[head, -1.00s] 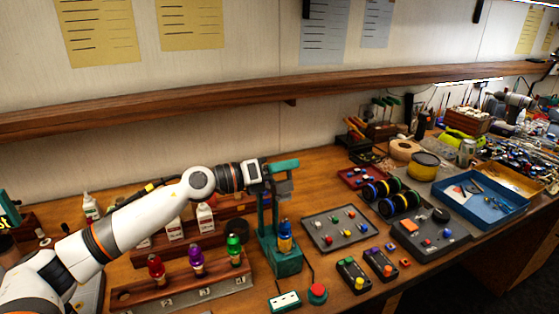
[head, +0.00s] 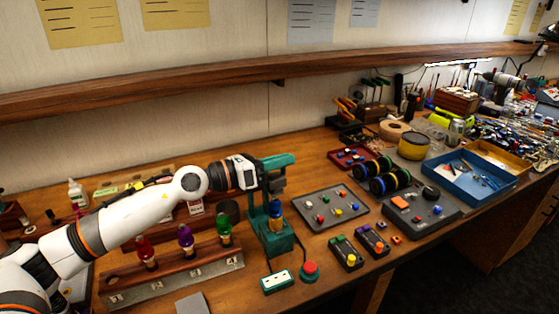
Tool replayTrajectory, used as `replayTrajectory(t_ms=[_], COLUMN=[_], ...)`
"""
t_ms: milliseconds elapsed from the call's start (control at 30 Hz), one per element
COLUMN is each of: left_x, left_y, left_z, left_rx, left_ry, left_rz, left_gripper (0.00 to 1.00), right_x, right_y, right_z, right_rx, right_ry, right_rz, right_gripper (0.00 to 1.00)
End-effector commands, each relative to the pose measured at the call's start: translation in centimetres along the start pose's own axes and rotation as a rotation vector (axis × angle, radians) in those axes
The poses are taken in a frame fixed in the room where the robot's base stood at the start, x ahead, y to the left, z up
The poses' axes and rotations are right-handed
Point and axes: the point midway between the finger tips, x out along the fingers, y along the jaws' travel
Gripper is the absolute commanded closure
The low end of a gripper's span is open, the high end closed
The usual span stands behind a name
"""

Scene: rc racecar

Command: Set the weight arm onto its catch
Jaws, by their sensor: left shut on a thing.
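The green weight arm (head: 279,160) sticks out to the right at the top of a green stand (head: 272,240), with a dark grey block (head: 277,185) under it. My left gripper (head: 262,172) reaches in from the left and is shut at the arm's near end; its fingers are mostly hidden. A shock with a blue top (head: 276,215) stands upright in the stand below the block, with a small gap visible. I cannot make out the catch or whether the arm touches it. My right gripper is not in view.
A wooden rack (head: 172,270) with red, purple and green shocks stands left of the stand. A red button (head: 309,271) and a white switch box (head: 277,282) lie in front. A grey parts tray (head: 335,218) and wheels (head: 390,183) are to the right.

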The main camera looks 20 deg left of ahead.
Motion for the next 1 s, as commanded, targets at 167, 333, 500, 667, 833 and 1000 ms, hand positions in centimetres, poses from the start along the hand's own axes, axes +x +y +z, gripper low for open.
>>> replayTrajectory(t_ms=[167,333,500,667,833,1000], left_x=[0.0,0.0,0.0,-1.2,-4.0,-6.4], left_y=[0.0,0.0,0.0,-0.3,-0.4,-0.2], left_z=[0.4,0.3,0.2,0.6,1.0,1.0], left_rx=[-0.007,-0.005,-0.004,-0.005,-0.005,-0.005], left_ry=[-0.007,-0.005,-0.004,-0.005,-0.008,-0.009], left_rz=[0.002,0.001,0.001,-0.003,-0.004,0.000], left_gripper=[0.78,0.67,0.67,0.67,0.67,0.67], right_x=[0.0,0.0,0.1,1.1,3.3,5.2], right_y=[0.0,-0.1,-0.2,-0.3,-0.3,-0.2], right_z=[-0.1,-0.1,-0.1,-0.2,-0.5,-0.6], right_rx=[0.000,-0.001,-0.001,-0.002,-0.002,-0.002], right_ry=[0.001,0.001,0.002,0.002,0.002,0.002], right_rz=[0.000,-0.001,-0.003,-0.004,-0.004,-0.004], right_gripper=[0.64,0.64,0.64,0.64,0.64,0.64])
